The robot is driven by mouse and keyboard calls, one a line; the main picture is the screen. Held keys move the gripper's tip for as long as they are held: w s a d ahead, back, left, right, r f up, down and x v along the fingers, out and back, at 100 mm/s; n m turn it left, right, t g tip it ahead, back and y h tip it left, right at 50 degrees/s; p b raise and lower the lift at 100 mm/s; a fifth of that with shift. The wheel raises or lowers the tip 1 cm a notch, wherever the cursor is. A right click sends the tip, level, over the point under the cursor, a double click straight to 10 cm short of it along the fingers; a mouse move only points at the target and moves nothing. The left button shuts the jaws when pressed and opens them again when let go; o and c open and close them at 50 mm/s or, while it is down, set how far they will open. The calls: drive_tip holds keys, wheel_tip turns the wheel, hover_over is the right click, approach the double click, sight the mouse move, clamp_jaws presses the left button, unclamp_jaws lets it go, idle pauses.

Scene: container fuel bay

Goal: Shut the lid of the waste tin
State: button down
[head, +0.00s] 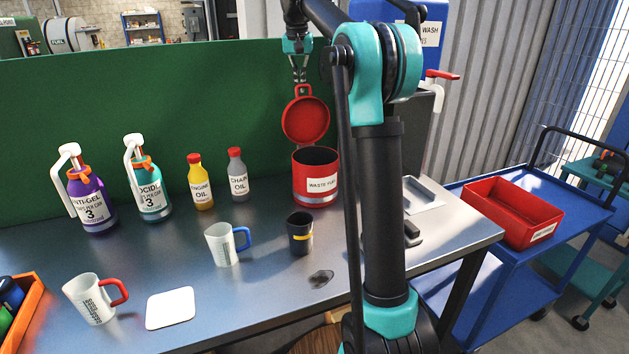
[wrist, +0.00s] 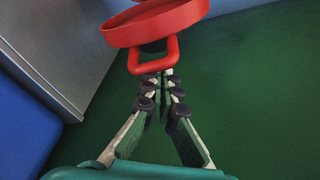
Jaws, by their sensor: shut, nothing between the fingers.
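The red waste tin (head: 316,187) stands toward the back of the metal bench. Its red round lid (head: 305,120) is open and stands up behind the tin's rim, and the tin's dark inside shows. My gripper (head: 299,79) points down just above the lid's top edge, where the lid has a small loop handle. In the wrist view the fingers of my gripper (wrist: 160,88) are shut and empty, with their tips close to the red loop handle (wrist: 153,57) of the lid (wrist: 152,24). I cannot tell whether the tips touch the handle.
A chain oil bottle (head: 238,175), an engine oil bottle (head: 200,182) and two pump bottles stand left of the tin. A dark cup (head: 300,234) and a white mug (head: 225,244) stand in front. A green panel (head: 180,110) rises behind the bench.

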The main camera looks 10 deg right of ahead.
drive_tip(key=shift+s, duration=0.1)
idle(0.3)
drive_tip(key=shift+s+d, duration=0.25)
drive_tip(key=shift+s, duration=1)
drive_tip(key=shift+s+d, duration=0.25)
drive_tip(key=shift+s, duration=0.95)
wheel_tip(320, 180, up, 9)
drive_tip(key=s, duration=0.2)
drive_tip(key=shift+d, duration=0.2)
